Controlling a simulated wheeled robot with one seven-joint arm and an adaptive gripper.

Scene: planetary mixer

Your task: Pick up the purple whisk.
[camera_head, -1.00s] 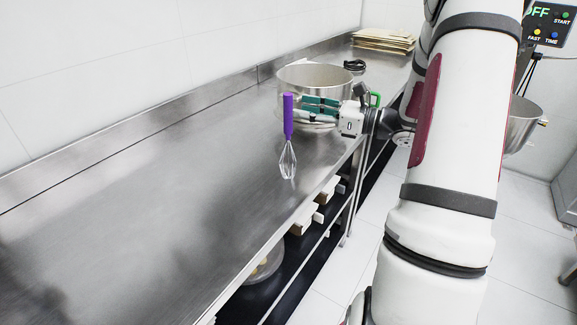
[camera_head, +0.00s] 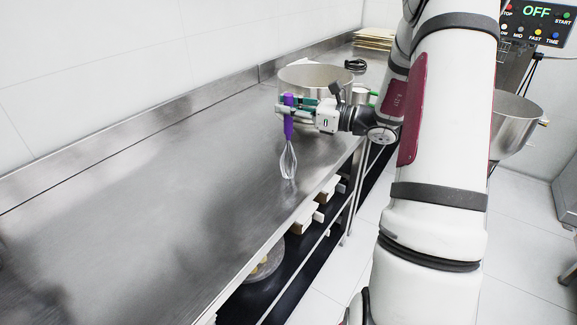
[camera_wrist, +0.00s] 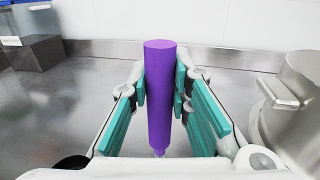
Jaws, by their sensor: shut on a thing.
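The purple whisk (camera_head: 288,123) stands upright over the steel counter in the head view, purple handle up and wire head down. I cannot tell whether its wires touch the counter. My gripper (camera_head: 288,107) has come in from the right and is shut on the upper handle. In the wrist view the purple handle of the whisk (camera_wrist: 160,95) stands between the teal pads of my gripper (camera_wrist: 166,88). The wire head is hidden below in that view.
A large steel pot (camera_head: 318,77) stands on the counter (camera_head: 140,200) just behind my gripper. Boards (camera_head: 374,38) and a dark coil (camera_head: 355,65) lie farther back. A mixer bowl (camera_head: 516,125) and control panel (camera_head: 537,25) are at the right. The counter's left part is clear.

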